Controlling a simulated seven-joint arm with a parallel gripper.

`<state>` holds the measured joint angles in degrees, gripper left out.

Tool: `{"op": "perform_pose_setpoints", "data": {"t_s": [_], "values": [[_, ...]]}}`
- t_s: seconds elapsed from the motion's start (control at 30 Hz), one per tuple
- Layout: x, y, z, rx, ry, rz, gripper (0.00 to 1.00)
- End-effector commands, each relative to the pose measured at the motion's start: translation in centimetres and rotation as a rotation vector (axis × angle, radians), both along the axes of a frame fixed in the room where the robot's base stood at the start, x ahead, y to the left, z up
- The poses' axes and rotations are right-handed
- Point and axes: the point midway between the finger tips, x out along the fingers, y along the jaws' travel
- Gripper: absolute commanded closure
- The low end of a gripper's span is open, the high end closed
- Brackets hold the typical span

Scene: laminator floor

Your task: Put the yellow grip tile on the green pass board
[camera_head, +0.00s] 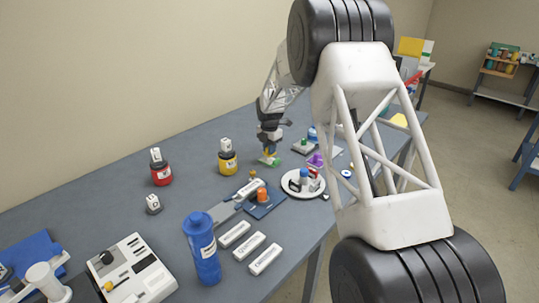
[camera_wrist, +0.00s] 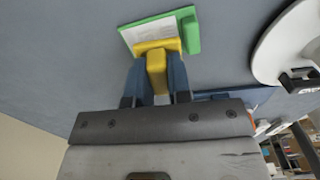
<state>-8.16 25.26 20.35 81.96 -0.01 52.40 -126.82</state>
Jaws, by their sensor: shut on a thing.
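My gripper (camera_head: 268,148) is at the far part of the bench, pointing down. In the wrist view its two blue fingers (camera_wrist: 156,82) are shut on the raised grip of the yellow grip tile (camera_wrist: 155,49). The tile also shows small in the head view (camera_head: 266,153). The green pass board (camera_wrist: 194,34) has a pale face and a raised green block at its right side. The tile overlaps the near part of the pale face; I cannot tell whether it touches it. The board also shows below my gripper in the head view (camera_head: 272,162).
A round white tray (camera_head: 291,190) with small items stands to the right of the board. A yellow jar (camera_head: 228,163) and a red jar (camera_head: 161,174) stand to the left. A blue bottle (camera_head: 203,250) stands nearer. Bare bench lies left of the board.

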Motion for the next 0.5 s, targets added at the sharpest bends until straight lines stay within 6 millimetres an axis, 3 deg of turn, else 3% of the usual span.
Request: {"op": "perform_pose_setpoints", "data": {"t_s": [0.27, 0.5], "values": [[0.0, 0.0, -2.7, 0.000, 0.001, 0.000, 1.00], [0.0, 0.0, -3.1, 0.000, 0.000, 0.000, 1.00]]}}
